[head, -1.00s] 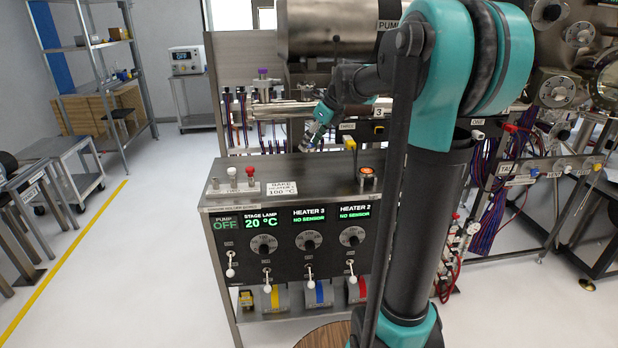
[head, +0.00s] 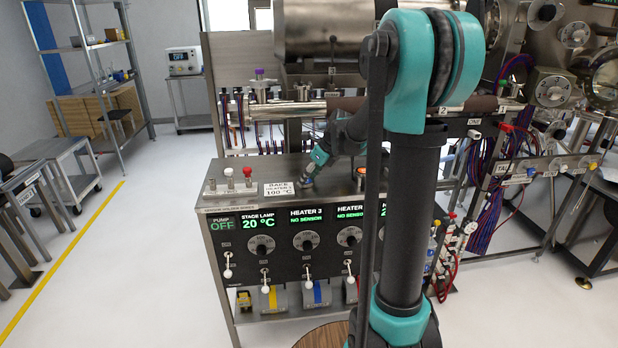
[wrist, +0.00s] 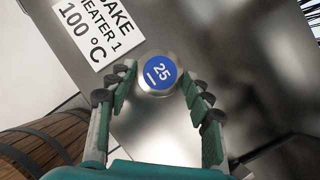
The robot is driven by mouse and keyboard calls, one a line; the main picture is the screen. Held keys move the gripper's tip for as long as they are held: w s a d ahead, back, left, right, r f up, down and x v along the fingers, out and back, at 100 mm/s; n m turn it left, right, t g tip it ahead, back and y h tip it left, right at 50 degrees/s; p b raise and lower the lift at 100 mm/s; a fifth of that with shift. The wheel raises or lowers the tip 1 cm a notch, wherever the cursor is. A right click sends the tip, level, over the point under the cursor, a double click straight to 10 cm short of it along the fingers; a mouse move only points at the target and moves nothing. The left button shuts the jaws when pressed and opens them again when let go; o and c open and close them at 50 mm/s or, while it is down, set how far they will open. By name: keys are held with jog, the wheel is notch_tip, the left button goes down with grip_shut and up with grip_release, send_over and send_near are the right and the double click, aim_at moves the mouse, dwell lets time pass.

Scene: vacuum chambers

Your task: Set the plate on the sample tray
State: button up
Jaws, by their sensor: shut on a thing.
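My gripper (head: 307,181) is low over the steel top of the heater console, just right of the "BAKE HEATER 1 100 °C" label. In the wrist view my gripper (wrist: 158,78) has its fingers on both sides of a round silver piece with a blue face marked 25 (wrist: 160,72). I cannot tell for sure that this is the plate, or whether it touches the console top. It is too small to make out in the head view. I cannot make out a sample tray in either view.
The heater console (head: 235,170) has red and white knobs (head: 248,172) at its top left and switches on its front. A steel pipe (head: 290,111) and cables stand behind it. A wooden barrel (wrist: 45,140) shows in the wrist view.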

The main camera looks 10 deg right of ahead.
jog(key=o, duration=0.9)
jog(key=shift+f, duration=0.1)
jog(key=o, duration=0.5)
jog(key=shift+c, duration=0.2)
